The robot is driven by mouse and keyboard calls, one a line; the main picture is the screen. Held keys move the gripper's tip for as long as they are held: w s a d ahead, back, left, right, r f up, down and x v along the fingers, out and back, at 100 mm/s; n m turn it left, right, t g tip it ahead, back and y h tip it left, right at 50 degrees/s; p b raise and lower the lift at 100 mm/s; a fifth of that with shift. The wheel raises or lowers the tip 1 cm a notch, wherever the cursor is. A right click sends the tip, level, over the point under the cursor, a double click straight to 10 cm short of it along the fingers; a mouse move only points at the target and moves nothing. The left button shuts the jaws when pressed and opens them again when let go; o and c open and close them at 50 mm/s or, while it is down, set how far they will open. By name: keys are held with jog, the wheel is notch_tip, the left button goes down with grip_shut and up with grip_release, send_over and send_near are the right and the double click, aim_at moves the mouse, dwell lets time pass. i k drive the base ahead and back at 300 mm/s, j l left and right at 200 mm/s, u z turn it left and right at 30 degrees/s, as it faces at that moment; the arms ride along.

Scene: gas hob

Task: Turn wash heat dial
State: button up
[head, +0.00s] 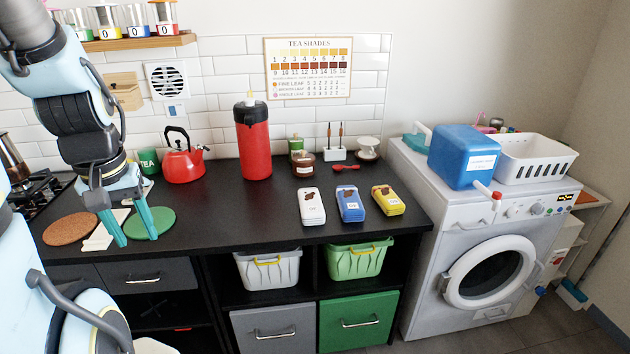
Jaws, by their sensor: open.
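The white washing machine (455,232) stands at the right, past the end of the black counter. A round grey dial (537,208) sits on its front panel, above and right of the round door (490,272). The dial is small here, and I cannot read its marks or setting. My gripper (137,240) is at the far left, over the counter's left part, with its two teal fingers apart and nothing between them. It is far from the dial and touches no part of the machine.
A blue container (463,155) and a white basket (535,160) stand on the machine. The counter (240,212) holds a red kettle (184,160), a red flask (253,140) and several small packets. The gas hob (35,195) is at the far left. Floor shows before the machine.

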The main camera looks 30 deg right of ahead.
aim_at(537, 209)
jog(key=l+u, duration=0.25)
jog(key=l, duration=0.2)
jog(key=k+l+u, duration=0.15)
jog(key=l+u, duration=0.15)
jog(key=l, duration=0.15)
jog(key=k+l+u, duration=0.25)
jog(key=l, duration=0.2)
jog(key=k+l+u, duration=0.1)
jog(key=l+u, duration=0.2)
jog(key=k+l+u, duration=0.25)
jog(key=l, duration=0.2)
jog(key=k+l, duration=0.45)
jog(key=l, duration=0.15)
jog(key=k+l, duration=0.4)
jog(key=l, duration=0.2)
jog(key=u, duration=0.05)
